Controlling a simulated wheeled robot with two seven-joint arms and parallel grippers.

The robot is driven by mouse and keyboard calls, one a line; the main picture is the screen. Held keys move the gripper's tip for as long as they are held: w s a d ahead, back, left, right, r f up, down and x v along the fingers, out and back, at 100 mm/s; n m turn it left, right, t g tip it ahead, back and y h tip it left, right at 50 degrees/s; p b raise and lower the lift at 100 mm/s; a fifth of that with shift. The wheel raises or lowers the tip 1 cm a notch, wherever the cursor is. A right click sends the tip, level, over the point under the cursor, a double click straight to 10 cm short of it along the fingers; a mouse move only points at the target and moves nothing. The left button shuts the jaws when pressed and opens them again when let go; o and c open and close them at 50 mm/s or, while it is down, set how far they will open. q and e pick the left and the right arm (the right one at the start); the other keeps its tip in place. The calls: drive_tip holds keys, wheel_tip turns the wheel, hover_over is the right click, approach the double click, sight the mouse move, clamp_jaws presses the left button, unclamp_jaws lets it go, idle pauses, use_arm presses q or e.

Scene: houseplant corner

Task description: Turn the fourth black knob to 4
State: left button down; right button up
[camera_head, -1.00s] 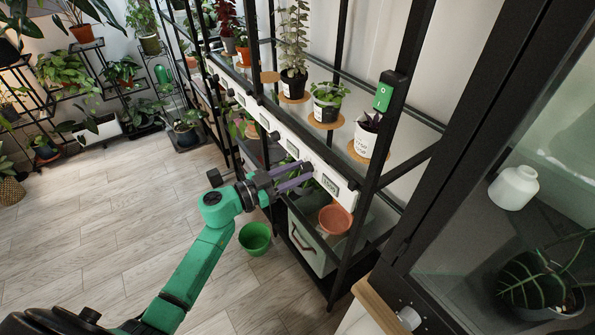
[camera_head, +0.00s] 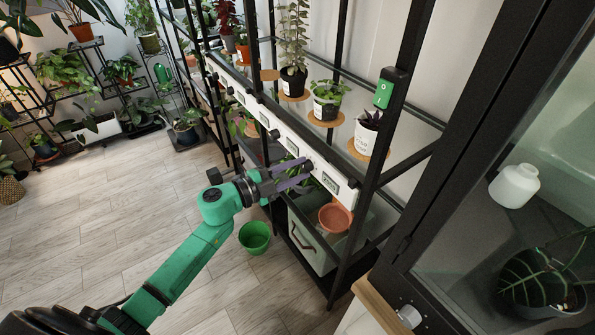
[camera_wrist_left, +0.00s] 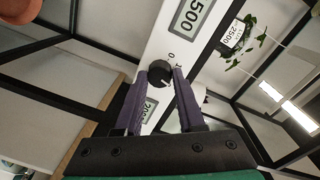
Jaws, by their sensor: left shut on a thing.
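A round black knob (camera_wrist_left: 160,75) sits on a long white panel (camera_wrist_left: 172,28) in the left wrist view. The characters 0 and 1 are printed beside it, and a small light mark shows on its edge. My left gripper (camera_wrist_left: 161,77) is shut on this knob, one purple finger on each side. In the head view my left gripper (camera_head: 307,171) reaches the near part of the white panel (camera_head: 350,203), and its fingers largely hide the knob. Other black knobs (camera_head: 274,134) sit farther along the panel. My right gripper is in neither view.
Displays (camera_wrist_left: 191,16) sit on the panel between the knobs. The black shelf post (camera_head: 390,120) rises just right of the panel's near end. Potted plants (camera_head: 327,100) stand on the glass shelf above. A green pot (camera_head: 255,239) and a terracotta bowl (camera_head: 335,219) are below.

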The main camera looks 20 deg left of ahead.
use_arm(q)
drive_tip(key=m, duration=0.1)
drive_tip(key=m+b, duration=0.1)
drive_tip(key=m, duration=0.1)
drive_tip(key=shift+f+m, duration=0.2)
drive_tip(key=shift+m, duration=0.1)
drive_tip(key=m+b, duration=0.2)
drive_tip(key=shift+m, duration=0.3)
drive_tip(key=m+b, duration=0.2)
drive_tip(key=m, duration=0.2)
drive_tip(key=shift+y+b, duration=0.3)
drive_tip(key=shift+d+m+t+b, duration=0.1)
drive_tip(key=shift+m+t+b, duration=0.2)
drive_tip(key=shift+m+b, duration=0.55)
drive_tip(key=shift+r+m, duration=0.1)
drive_tip(key=shift+m, duration=0.25)
drive_tip(key=c, duration=0.5)
unclamp_jaws()
